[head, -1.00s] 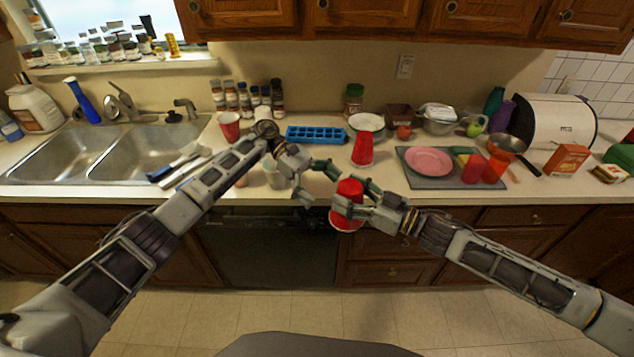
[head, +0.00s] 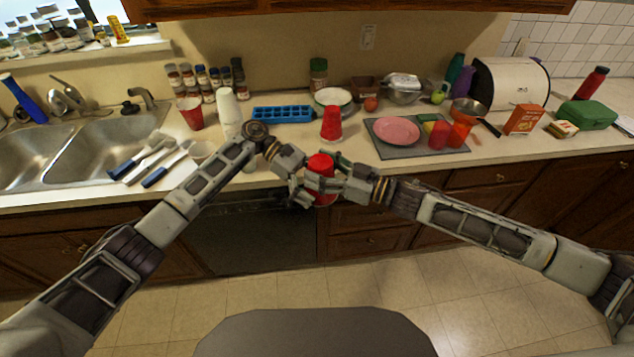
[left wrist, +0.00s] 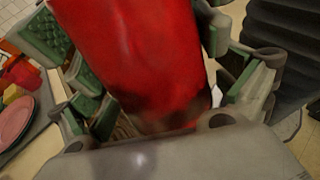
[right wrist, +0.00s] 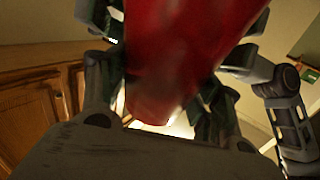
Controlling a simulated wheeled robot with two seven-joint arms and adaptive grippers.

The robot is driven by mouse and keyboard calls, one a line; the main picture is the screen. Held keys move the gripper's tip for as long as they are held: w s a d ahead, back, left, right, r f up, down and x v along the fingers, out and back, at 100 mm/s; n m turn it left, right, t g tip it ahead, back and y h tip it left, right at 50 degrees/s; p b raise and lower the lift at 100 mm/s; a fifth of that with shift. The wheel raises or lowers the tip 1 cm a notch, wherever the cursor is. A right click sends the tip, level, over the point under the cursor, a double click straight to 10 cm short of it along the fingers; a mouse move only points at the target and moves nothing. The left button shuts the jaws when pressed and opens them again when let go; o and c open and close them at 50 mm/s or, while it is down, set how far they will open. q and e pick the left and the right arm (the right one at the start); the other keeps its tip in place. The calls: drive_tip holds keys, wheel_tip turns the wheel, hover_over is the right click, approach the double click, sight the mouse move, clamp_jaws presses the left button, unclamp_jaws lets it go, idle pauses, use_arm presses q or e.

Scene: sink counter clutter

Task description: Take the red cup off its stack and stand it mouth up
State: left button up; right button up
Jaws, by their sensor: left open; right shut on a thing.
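The red cup (head: 321,164) is held in front of the counter edge, partly hidden by both grippers. My right gripper (head: 335,183) is shut on it from the right; the cup fills the right wrist view (right wrist: 185,50). My left gripper (head: 304,186) is open at the cup's left side. In the left wrist view the cup (left wrist: 135,55) lies between its open fingers. I cannot tell whether the left fingers touch it, nor which way its mouth points. Another red cup (head: 331,124) stands mouth down on the counter behind the grippers.
A red cup (head: 190,113) and a tall white cup stack (head: 228,106) stand at left, by the sink (head: 100,150). A blue ice tray (head: 283,114) and a grey mat (head: 380,149) with a pink plate (head: 396,130) are behind. Some counter front is bare.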

use_arm(q)
drive_tip(key=c, duration=0.9)
use_arm(e)
drive_tip(key=o, duration=0.8)
drive_tip(key=shift+d, duration=0.1)
drive_tip(key=shift+v, duration=5.9)
